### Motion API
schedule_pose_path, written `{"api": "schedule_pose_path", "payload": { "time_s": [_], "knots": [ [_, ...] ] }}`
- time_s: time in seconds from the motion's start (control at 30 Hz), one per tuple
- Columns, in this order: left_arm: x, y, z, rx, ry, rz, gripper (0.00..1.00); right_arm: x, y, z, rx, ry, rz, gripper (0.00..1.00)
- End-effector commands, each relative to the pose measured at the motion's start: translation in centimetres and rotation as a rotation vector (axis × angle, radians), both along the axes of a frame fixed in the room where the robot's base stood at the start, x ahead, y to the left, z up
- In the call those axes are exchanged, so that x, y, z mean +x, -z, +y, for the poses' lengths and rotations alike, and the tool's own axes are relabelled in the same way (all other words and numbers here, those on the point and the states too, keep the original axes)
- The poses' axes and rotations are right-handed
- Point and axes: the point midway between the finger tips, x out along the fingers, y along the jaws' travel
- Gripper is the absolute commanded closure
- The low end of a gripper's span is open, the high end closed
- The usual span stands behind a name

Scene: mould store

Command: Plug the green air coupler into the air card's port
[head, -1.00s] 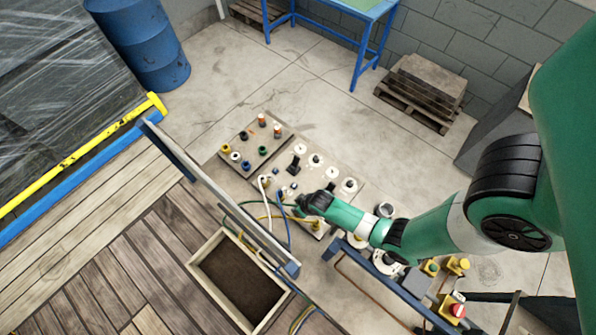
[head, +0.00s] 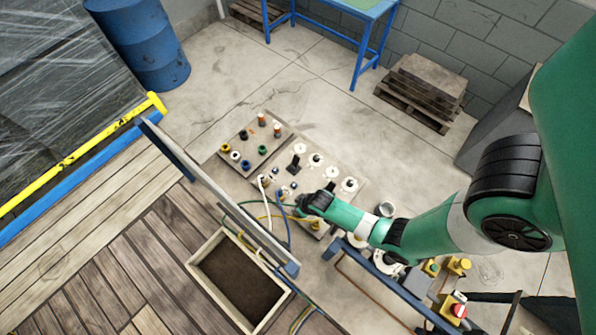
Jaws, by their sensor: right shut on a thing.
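My right gripper (head: 306,205) reaches in from the right, low over the near edge of the panel with ports. It is shut, and the end of a green hose (head: 245,210) runs to its fingertips. The green coupler itself is hidden by the gripper or too small to make out. The panel (head: 291,135) carries several coloured and white fittings. I cannot tell which plate is the air card. A green fitting (head: 262,151) shows on the far left plate. My left gripper is not in view.
A grey-blue rail (head: 225,195) runs in front of the panel, with white, yellow and blue hoses (head: 288,235) over it. An open wooden box (head: 205,282) stands in front. A control box with a red button (head: 459,311) is at lower right.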

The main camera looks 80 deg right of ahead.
Motion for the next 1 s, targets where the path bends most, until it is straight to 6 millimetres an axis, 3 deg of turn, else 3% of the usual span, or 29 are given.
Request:
{"api": "schedule_pose_path", "payload": {
  "time_s": [0.23, 0.27, 0.43, 0.63, 0.8, 1.0],
  "knots": [
    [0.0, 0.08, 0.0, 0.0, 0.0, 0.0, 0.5, 0.01, 0.09, 0.0, 0.0, 0.0, 0.0, 1.0],
    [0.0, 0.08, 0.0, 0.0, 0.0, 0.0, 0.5, 0.01, 0.09, -0.01, 0.0, 0.0, 0.0, 0.64],
    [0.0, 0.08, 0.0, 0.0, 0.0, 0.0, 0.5, 0.0, 0.09, 0.0, 0.0, 0.0, 0.0, 0.34],
    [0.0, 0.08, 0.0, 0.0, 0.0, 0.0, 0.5, 0.0, 0.1, 0.0, 0.0, 0.0, 0.0, 0.34],
    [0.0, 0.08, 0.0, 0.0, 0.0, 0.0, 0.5, -0.02, 0.12, 0.01, 0.0, 0.0, 0.0, 0.09],
    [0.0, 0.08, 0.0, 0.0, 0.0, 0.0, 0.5, -0.02, 0.12, 0.01, 0.0, 0.0, 0.0, 0.09]
  ]
}}
